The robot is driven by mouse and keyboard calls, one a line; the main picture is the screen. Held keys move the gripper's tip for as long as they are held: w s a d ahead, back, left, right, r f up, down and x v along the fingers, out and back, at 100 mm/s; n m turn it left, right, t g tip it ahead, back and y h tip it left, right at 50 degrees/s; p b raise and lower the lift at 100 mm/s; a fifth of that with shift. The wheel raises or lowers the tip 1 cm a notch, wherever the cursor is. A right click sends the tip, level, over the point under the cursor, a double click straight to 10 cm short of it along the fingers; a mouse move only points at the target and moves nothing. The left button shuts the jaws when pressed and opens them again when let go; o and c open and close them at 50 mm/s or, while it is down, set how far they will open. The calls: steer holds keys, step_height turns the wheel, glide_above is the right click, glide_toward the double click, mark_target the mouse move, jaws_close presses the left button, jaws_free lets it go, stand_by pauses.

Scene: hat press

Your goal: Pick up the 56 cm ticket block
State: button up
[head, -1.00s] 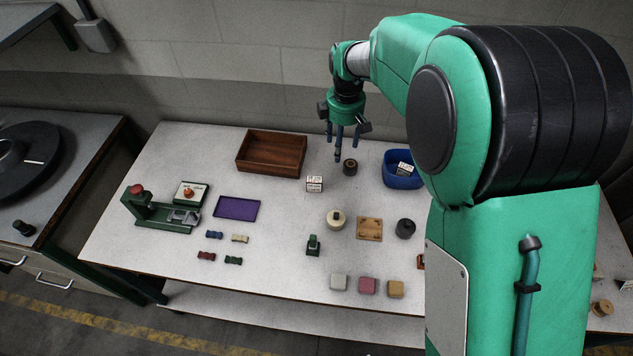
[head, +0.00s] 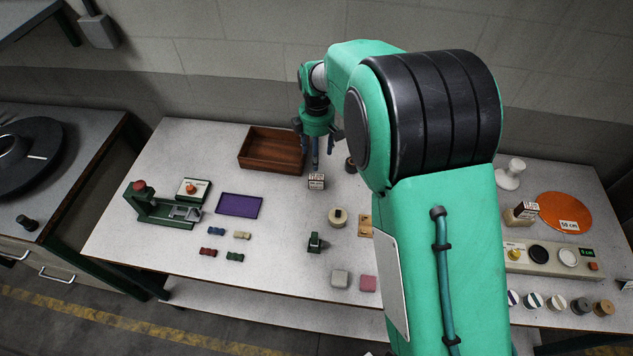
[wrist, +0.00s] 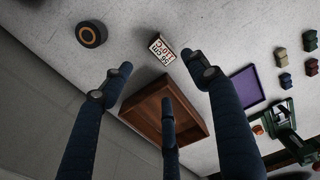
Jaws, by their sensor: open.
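The 56 cm ticket block (head: 316,182) is a small white block with dark print, standing on the pale table just in front of the wooden tray. In the wrist view the block (wrist: 161,49) shows its "56 cm" and "110" print, upside down. My gripper (head: 316,158) hangs above and slightly behind the block, fingers pointing down. In the wrist view its three dark blue fingers (wrist: 160,80) are spread, with nothing between them. The block lies beyond the fingertips; I cannot tell the exact gap.
The brown wooden tray (head: 262,168) is close to the left of my gripper. A dark round spool (wrist: 91,34) stands to the block's right in the head view. A purple tray (head: 239,205) lies left. Another printed block (head: 526,210) stands far right. My arm hides the table's right middle.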

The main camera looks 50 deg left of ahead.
mark_target(317, 175)
step_height(317, 175, down, 8)
steer(key=shift+r+b, duration=0.25)
steer(key=shift+b, duration=0.05)
stand_by(0.3)
steer(key=shift+f+b, duration=0.35)
steer(key=shift+f, duration=2.25)
steer(key=c, duration=1.3)
